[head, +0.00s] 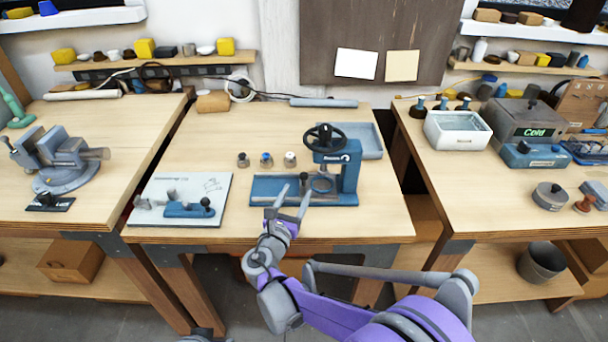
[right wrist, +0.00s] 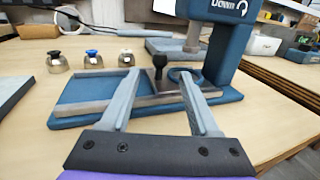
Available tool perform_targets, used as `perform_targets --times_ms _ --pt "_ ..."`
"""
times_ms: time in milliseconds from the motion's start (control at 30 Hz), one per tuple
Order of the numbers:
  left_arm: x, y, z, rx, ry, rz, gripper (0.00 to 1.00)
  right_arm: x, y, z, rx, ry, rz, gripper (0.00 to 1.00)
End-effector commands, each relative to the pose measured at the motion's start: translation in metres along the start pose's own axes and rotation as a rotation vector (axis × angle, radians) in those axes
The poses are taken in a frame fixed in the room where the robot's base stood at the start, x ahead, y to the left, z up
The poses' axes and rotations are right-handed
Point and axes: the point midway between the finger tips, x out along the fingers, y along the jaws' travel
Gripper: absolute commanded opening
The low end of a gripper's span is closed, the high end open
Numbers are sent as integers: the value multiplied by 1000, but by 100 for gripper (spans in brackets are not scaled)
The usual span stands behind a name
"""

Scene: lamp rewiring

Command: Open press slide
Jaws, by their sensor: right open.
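The blue press (head: 350,170) stands near the front of the middle table, with a black handwheel on top. Its slide, a grey plate (right wrist: 170,86) with an upright black knob (right wrist: 160,64), lies in the blue base under the press head; the knob also shows in the head view (head: 304,178). A blue ring (right wrist: 186,76) sits to the right of the knob. My right gripper (head: 291,198) is open and empty at the front of the base. In the right wrist view its fingertips (right wrist: 158,76) point towards the knob, one to each side. Contact cannot be told.
A white board (head: 160,215) with blue and grey fittings lies left of the press. Several small knobbed pieces (head: 266,160) stand behind the base. A blue tray (head: 372,145) lies behind the press. The table's front left is clear between board and base.

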Motion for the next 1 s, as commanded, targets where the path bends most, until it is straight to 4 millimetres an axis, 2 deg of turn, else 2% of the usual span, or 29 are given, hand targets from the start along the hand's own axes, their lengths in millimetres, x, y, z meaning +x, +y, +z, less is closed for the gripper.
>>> perform_targets --times_ms 100,333,500,767,867,1000 --pt "-2 0 -2 0 1 0 50 26 -2 0 0 0 -5 62" --pt "-4 0 -3 0 2 0 50 61 -1 0 2 1 -2 62" --pt "-5 0 -4 0 2 0 50 72 -1 0 2 1 -2 62" --pt "-5 0 -4 0 2 0 50 73 -1 0 2 1 -2 62" --pt "-5 0 -4 0 2 0 50 73 -1 0 2 1 -2 48" --pt "-5 0 -4 0 2 0 50 72 -1 0 3 1 -2 22"
